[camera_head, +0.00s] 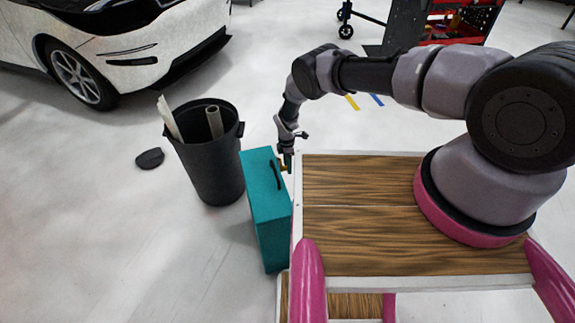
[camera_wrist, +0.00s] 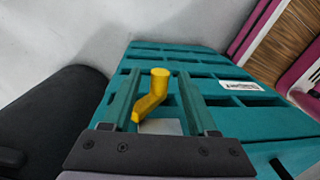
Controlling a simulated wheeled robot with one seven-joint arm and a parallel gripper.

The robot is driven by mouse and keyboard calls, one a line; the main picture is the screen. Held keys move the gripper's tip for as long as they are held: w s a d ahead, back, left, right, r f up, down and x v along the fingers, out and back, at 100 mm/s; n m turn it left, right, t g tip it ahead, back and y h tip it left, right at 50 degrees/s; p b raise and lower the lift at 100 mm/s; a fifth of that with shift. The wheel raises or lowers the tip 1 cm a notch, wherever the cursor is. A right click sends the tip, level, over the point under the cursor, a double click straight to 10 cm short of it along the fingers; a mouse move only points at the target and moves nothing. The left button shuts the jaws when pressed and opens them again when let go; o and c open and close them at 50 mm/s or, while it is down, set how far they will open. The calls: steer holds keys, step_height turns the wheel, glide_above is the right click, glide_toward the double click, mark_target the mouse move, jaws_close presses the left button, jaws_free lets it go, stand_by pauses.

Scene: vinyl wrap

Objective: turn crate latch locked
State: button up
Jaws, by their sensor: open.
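The teal crate (camera_head: 272,231) stands on the floor against the left side of the wood-topped platform, with a dark handle on its top. Its slotted teal face (camera_wrist: 262,118) fills much of the wrist view. The yellow latch (camera_wrist: 158,85) has a round knob and a short arm angled down to the left, over a pale plate.
A black bin (camera_head: 209,172) holding rolls stands just left of the crate; it also shows in the wrist view (camera_wrist: 45,120). The wood-topped platform (camera_head: 350,238) is at right. A white car (camera_head: 120,45) is at back left. Open floor lies behind the crate.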

jaws_close()
steer(key=shift+t, duration=0.3)
steer(key=t, duration=0.2)
steer(key=s+t+y, duration=0.1)
steer(key=t, duration=0.1)
steer(key=shift+s+d+y, duration=0.1)
steer(key=shift+y, duration=0.2)
steer(key=shift+s+d+f+t+y, duration=0.1)
steer(key=shift+t+y, duration=0.1)
steer(key=shift+t, duration=0.45)
steer(key=shift+f+t+y, duration=0.1)
steer(key=shift+t+y, duration=0.1)
steer(key=shift+t, duration=0.45)
